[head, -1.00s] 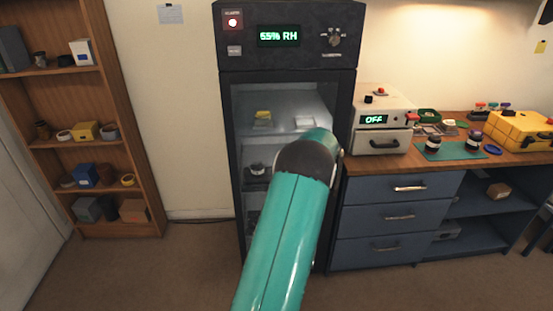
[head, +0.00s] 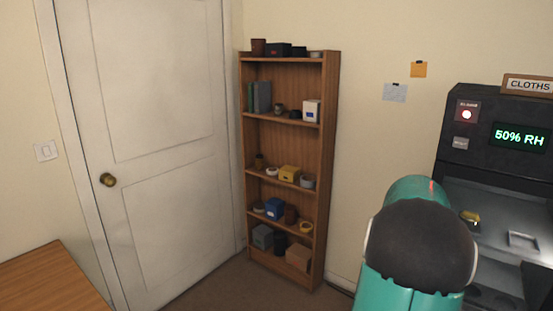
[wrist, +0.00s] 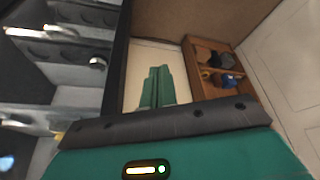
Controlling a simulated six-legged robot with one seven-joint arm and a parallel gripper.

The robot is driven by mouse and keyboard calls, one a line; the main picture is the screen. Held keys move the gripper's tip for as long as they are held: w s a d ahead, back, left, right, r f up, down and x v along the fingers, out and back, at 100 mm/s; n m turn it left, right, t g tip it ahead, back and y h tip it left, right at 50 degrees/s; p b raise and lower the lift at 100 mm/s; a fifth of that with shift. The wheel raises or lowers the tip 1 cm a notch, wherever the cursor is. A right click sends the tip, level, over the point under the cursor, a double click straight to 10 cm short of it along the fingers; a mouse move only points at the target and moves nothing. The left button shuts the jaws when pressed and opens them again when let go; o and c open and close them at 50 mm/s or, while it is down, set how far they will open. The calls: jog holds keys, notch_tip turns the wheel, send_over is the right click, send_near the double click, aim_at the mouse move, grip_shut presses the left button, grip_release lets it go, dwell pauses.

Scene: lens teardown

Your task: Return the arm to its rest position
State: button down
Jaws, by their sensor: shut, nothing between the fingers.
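My gripper (wrist: 158,88) shows in the wrist view as two teal fingers close together, with nothing between them. Its fingertips point toward the pale wall between the dark cabinet and the bookshelf, touching nothing that I can see. In the head view my folded teal arm with its dark joint stands at the lower right, in front of the cabinet; my gripper is hidden there. The dry cabinet (head: 470,150) has a green display reading 50% RH and a lit lamp. Its shelves also show at the left of the wrist view (wrist: 60,50).
A wooden bookshelf (head: 334,170) with boxes and pots stands against the wall, left of the cabinet. A white door (head: 160,120) is at the left. A wooden tabletop (head: 45,285) fills the lower left corner. Some brown floor is clear before the bookshelf.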

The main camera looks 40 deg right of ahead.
jog(key=w+a+r+n+t, duration=0.1)
jog(key=w+a+r+n, duration=0.2)
jog(key=a, duration=0.8)
jog(key=w+a+r+y, duration=0.1)
jog(key=w+a+r, duration=0.3)
jog(key=a, duration=0.6)
jog(key=w+a+r+n+t, duration=0.1)
jog(key=w+a+r+n, duration=0.1)
jog(key=w+a, duration=0.65)
jog(key=s+a+n+y, duration=0.1)
jog(key=s+a, duration=0.3)
jog(key=a, duration=0.5)
jog(key=s+a+f+n+y, duration=0.1)
jog(key=s+a, duration=0.3)
jog(key=a, duration=0.5)
jog(key=s+a+f+n, duration=0.1)
jog(key=s+a+n, duration=0.2)
jog(key=a, duration=0.6)
jog(key=shift+s+a+t+y, duration=0.2)
jog(key=shift+s+t+y, duration=0.2)
jog(key=shift+s, duration=0.7)
jog(key=shift+d, duration=0.15)
